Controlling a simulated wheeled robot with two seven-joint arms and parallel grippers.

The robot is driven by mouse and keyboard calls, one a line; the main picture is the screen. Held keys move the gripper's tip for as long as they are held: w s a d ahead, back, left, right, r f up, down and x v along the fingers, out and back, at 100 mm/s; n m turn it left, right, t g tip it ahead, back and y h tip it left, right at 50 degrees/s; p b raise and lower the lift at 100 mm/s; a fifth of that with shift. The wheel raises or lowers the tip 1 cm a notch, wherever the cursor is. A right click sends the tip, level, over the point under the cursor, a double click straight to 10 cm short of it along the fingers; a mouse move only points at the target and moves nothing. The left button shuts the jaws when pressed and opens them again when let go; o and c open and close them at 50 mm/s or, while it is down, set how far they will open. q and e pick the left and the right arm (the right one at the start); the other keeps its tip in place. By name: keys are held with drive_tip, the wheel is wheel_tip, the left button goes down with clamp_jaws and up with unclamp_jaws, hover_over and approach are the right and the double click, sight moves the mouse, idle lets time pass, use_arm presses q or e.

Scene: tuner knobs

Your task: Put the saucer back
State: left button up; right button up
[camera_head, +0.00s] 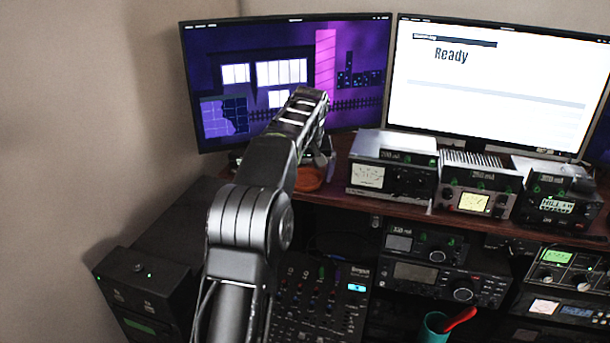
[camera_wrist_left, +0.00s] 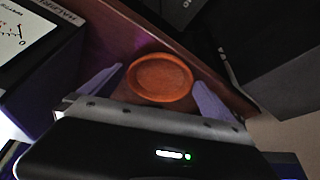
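The saucer is a round orange dish (camera_head: 308,180) on the brown wooden shelf, left of the radios. In the head view my left arm hides part of it. In the left wrist view the saucer (camera_wrist_left: 160,77) shows whole, lying flat on the brown wood. My left gripper (camera_wrist_left: 158,76) is open, with one pale finger on each side of the saucer in the picture. Gaps show between the fingers and the rim, and I cannot tell the height between them. In the head view the left gripper (camera_head: 320,163) is mostly hidden behind my arm. My right gripper is not in view.
A radio with a meter (camera_head: 392,166) stands on the shelf just right of the saucer. Two monitors (camera_head: 290,75) stand behind. More radios and a mixer (camera_head: 318,300) sit below. A teal cup (camera_head: 436,329) holds something red. A wall closes the left side.

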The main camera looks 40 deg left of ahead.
use_arm(q)
drive_tip(key=shift+r, duration=0.1)
drive_tip(key=p+v, duration=0.2)
drive_tip(key=v, duration=1)
idle(0.6)
